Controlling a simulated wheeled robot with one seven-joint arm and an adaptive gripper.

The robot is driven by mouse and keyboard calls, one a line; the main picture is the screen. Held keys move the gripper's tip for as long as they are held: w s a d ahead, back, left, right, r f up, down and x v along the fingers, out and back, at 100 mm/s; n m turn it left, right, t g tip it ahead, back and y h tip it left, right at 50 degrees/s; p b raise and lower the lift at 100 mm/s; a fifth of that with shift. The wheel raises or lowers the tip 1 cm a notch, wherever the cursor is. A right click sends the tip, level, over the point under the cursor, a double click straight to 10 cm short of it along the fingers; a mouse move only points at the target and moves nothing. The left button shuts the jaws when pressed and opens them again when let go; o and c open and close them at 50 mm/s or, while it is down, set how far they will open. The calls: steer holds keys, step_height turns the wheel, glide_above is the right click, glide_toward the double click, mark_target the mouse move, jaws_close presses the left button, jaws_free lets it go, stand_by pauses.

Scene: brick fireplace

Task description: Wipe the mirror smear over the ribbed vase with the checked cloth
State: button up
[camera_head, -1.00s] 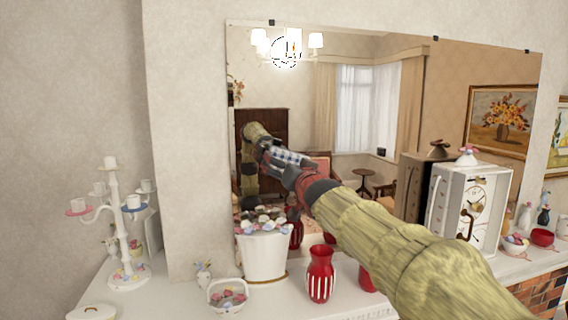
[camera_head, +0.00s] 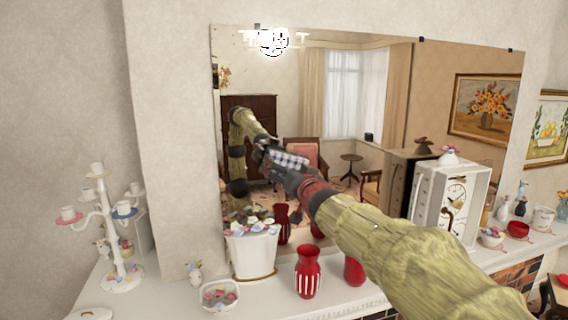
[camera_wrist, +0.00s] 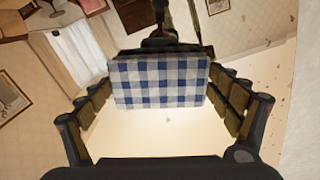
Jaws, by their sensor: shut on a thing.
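A large mirror (camera_head: 345,60) hangs on the wall above the mantel. My gripper (camera_head: 285,168) is raised in front of its lower middle, shut on the blue-and-white checked cloth (camera_head: 289,159). The cloth fills the space between the fingers in the wrist view (camera_wrist: 160,80). Whether it touches the glass I cannot tell. A red vase with white vertical stripes (camera_head: 307,275), which looks like the ribbed vase, stands upright on the mantel below my gripper. I cannot make out a clear smear; my arm and the cloth hide part of the glass.
A white flower pot (camera_head: 251,257) and a small basket (camera_head: 219,297) stand left of the striped vase. A plain red vase (camera_head: 354,271) stands right of it, partly behind my arm. A white clock (camera_head: 452,200) is farther right. A white candelabra (camera_head: 112,232) is far left.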

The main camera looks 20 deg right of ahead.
steer(key=shift+d+r+p, duration=0.15)
steer(key=shift+d+p, duration=0.9)
steer(key=shift+p, duration=0.25)
steer(key=shift+d+p, duration=0.3)
steer(key=d+p, duration=0.3)
steer(key=shift+f, duration=0.25)
steer(key=shift+a+r+b, duration=0.1)
steer(key=shift+a+b, duration=1.2)
steer(key=shift+a, duration=0.25)
steer(key=a+b, duration=0.2)
steer(key=b, duration=0.1)
steer(key=shift+a, duration=0.4)
steer(key=shift+a+b, duration=0.65)
steer(key=shift+b, duration=0.2)
